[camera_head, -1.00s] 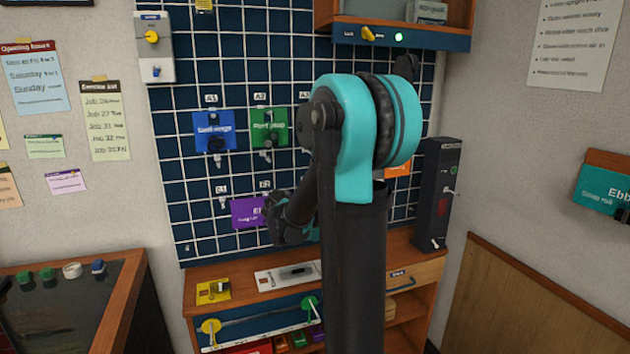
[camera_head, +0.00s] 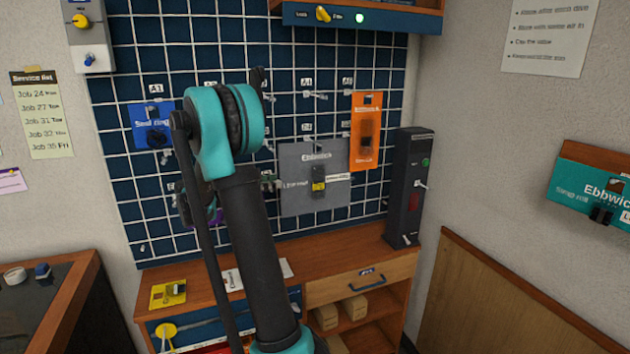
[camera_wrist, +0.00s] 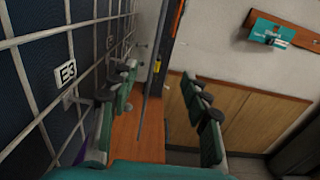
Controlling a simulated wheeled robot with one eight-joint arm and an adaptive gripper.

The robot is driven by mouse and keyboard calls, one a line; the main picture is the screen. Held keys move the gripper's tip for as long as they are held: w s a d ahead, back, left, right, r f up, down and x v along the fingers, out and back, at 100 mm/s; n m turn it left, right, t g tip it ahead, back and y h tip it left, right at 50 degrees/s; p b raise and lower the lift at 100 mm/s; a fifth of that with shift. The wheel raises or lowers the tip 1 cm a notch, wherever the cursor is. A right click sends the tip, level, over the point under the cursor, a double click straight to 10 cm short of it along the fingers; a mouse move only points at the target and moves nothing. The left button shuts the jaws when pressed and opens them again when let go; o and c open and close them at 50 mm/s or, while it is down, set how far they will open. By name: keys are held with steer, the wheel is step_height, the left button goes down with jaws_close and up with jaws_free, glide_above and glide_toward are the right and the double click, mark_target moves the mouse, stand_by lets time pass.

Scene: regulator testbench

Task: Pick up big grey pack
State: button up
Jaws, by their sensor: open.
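The big grey pack (camera_head: 308,202) hangs on the blue grid wall, marked "Ebbstick", with a small yellow and black item and a white tag at its middle. The orange pack (camera_head: 366,120) hangs at its upper right. My gripper shows in the wrist view (camera_wrist: 163,110) with its two teal and dark fingers apart and nothing between them. In the head view my arm hides most of the gripper, which is left of the grey pack, close to the grid wall.
A blue pack (camera_head: 152,126) hangs at the left of the grid. A dark upright box (camera_head: 408,188) stands on the bench (camera_head: 345,250) at right. A shelf (camera_head: 362,18) overhangs the grid's top. The bench top before the grey pack is clear.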

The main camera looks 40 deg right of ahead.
mark_target(312, 176)
steer(key=x, duration=1.2)
steer(key=shift+d, duration=0.1)
jaws_close()
steer(key=shift+r, duration=0.1)
